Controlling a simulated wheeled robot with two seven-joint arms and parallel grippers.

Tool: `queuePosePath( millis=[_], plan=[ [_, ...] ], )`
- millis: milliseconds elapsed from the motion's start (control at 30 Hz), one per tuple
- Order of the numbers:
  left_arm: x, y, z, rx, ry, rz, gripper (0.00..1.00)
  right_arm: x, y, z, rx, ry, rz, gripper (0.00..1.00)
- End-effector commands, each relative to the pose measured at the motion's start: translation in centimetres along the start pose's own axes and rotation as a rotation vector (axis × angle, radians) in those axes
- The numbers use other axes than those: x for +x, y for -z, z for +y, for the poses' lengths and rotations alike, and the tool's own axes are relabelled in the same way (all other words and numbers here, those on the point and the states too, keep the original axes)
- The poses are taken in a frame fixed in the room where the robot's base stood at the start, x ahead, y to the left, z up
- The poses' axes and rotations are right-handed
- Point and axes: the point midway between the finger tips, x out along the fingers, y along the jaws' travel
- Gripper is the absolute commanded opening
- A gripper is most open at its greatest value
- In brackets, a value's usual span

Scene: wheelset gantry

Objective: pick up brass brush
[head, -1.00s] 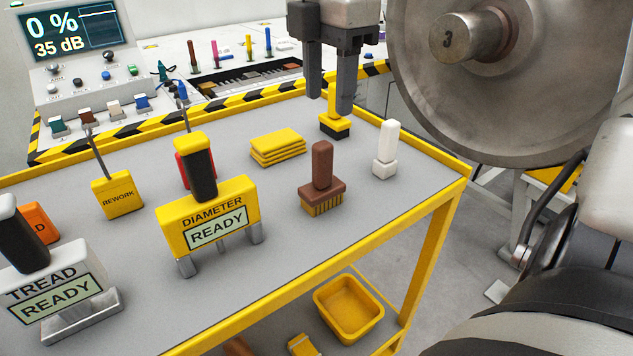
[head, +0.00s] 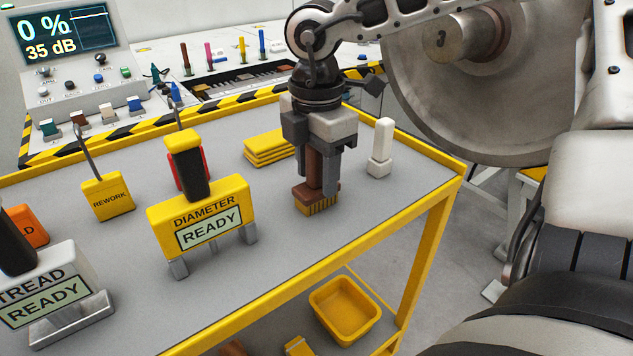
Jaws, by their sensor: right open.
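The brass brush (head: 316,203), with a brown handle and block and yellowish bristles, stands upright on the grey cart top. My right gripper (head: 316,180) is directly over it, pointing down. Its fingers are open and sit on both sides of the brown handle, which shows between them. I cannot tell whether either finger touches the handle. My left gripper is out of view.
A white block-shaped tool (head: 380,148) stands close right of the brush. Yellow folded cloths (head: 268,148) lie behind left. The yellow DIAMETER gauge (head: 203,215) stands left. A large steel wheel (head: 480,90) is behind right. Cart top in front of the brush is clear.

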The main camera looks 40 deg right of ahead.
Motion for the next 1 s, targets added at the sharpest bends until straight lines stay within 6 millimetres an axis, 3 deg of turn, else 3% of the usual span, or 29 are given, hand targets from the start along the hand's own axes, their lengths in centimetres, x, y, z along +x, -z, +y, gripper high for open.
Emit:
queuePosePath(
  millis=[167,300,733,867,1000],
  plan=[
    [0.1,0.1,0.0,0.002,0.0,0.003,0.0,0.0,0.0,0.0,0.0,0.0,0.0,0.47],
    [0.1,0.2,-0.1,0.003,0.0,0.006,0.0,0.0,0.0,0.0,0.0,0.0,0.0,0.13],
    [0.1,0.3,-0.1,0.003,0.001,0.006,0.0,-0.7,0.0,0.1,0.002,-0.002,0.0,0.13],
    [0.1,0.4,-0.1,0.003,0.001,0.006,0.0,-2.2,0.0,0.1,0.001,-0.005,-0.001,0.13],
    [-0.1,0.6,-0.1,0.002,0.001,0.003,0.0,-4.9,0.0,0.2,0.002,-0.008,-0.001,0.13]
  ],
)
